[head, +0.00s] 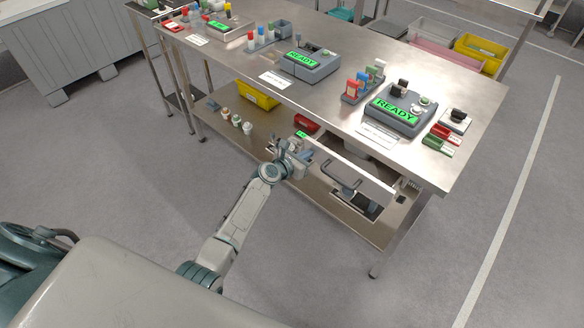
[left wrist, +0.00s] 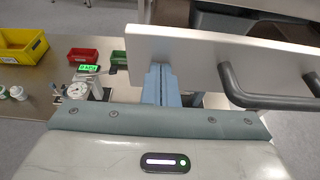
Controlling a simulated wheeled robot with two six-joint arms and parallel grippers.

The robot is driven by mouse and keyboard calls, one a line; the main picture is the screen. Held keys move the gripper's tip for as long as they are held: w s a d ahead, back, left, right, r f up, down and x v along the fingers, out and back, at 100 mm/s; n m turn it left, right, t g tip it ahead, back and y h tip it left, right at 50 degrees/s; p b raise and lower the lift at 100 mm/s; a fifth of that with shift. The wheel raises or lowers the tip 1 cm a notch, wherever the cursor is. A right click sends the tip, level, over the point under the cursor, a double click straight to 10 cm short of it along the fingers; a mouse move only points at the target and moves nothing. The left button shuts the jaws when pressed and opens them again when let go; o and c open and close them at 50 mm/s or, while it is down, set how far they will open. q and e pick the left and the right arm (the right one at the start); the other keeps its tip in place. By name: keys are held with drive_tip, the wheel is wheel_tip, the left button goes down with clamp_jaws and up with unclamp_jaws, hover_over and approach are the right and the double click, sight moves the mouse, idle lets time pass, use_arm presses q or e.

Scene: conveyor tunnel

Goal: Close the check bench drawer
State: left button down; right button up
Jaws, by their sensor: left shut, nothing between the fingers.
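The check bench drawer (head: 368,176) stands pulled out under the right part of the steel bench (head: 335,95). Its pale front panel also fills the upper right of the left wrist view (left wrist: 190,48). The dark bar handle (head: 343,187) is on the front panel and shows in the left wrist view (left wrist: 262,100). My left gripper (head: 302,153) is at the left end of the drawer front, to the left of the handle. Its blue-grey fingers (left wrist: 160,82) are shut and empty, with their tips close to the panel; I cannot tell whether they touch. My right gripper is out of view.
A yellow bin (head: 257,96), a red bin (head: 306,123) and small cups (head: 237,120) are on the lower shelf. A gauge stand (left wrist: 82,88) is left of my fingers. Devices with READY screens (head: 400,112) stand on the bench. The floor in front is clear.

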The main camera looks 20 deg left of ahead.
sight(323, 140)
use_arm(q)
drive_tip(key=w+d, duration=0.1)
drive_tip(key=w, duration=0.1)
drive_tip(key=w+d+b, duration=0.1)
drive_tip(key=w, duration=0.2)
drive_tip(key=w+d+b, duration=0.1)
drive_tip(key=w, duration=0.2)
drive_tip(key=shift+w+f, duration=0.1)
drive_tip(key=shift+w, duration=0.1)
drive_tip(key=shift+r, duration=0.35)
